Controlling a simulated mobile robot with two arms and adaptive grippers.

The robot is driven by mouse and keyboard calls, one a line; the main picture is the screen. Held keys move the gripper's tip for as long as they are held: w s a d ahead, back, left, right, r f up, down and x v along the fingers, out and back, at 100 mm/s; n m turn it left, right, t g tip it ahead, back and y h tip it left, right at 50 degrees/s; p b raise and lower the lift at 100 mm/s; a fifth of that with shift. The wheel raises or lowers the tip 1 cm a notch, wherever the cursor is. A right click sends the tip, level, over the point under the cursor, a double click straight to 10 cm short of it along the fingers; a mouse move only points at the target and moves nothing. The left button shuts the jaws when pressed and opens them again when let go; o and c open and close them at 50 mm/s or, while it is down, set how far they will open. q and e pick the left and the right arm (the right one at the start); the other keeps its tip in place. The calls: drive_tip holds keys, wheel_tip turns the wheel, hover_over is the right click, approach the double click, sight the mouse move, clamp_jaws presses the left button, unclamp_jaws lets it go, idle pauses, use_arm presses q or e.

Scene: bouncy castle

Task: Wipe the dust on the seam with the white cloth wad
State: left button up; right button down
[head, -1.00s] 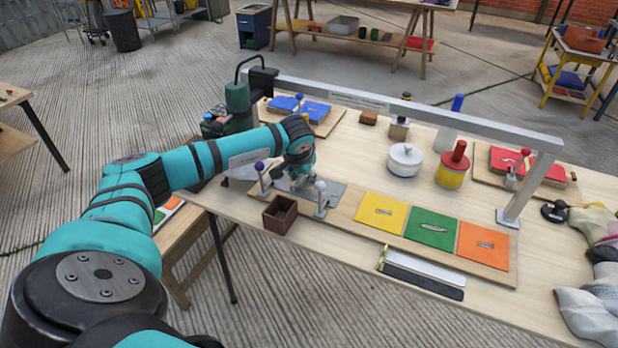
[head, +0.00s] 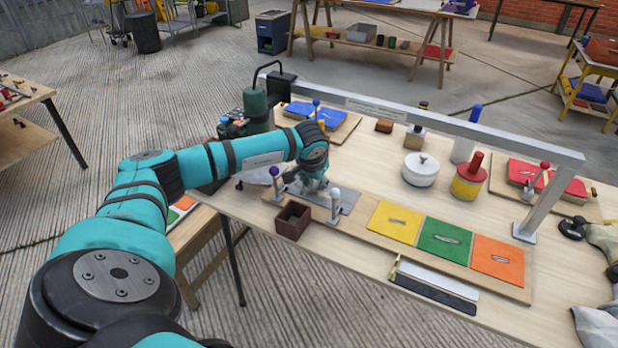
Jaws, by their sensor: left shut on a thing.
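My left gripper (head: 312,184) points down over the grey sheet (head: 350,196) at the left end of a long wooden board on the workbench. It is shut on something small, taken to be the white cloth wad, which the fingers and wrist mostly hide. I cannot tell whether the wad touches the sheet. A post with a purple knob (head: 274,172) stands left of the gripper, and one with a white knob (head: 335,193) stands close to its right. The seam and its dust are too small or covered to make out.
A brown open box (head: 293,221) sits in front of the gripper. Yellow (head: 394,222), green (head: 445,238) and orange (head: 497,256) pads lie to the right. A grey metal bar (head: 440,125) spans above the bench. A white lidded pot (head: 421,170) stands behind.

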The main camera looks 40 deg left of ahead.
use_arm(q)
drive_tip(key=shift+w+d, duration=0.25)
drive_tip(key=shift+d, duration=0.85)
drive_tip(key=shift+w+d, duration=0.25)
drive_tip(key=shift+d, duration=0.8)
drive_tip(key=shift+w+d, duration=0.25)
drive_tip(key=shift+d, duration=0.85)
drive_tip(key=shift+w+d+f, duration=0.1)
drive_tip(key=shift+w+d, duration=0.1)
drive_tip(key=shift+d, duration=0.65)
drive_tip(key=shift+w+d, duration=0.2)
drive_tip(key=shift+d, duration=0.6)
drive_tip(key=shift+r+p, duration=0.55)
drive_tip(key=shift+r, duration=0.1)
drive_tip(key=shift+r+p, duration=1.45)
drive_tip(key=shift+r, duration=0.95)
drive_tip(key=shift+r+p, duration=0.95)
drive_tip(key=shift+r, duration=0.55)
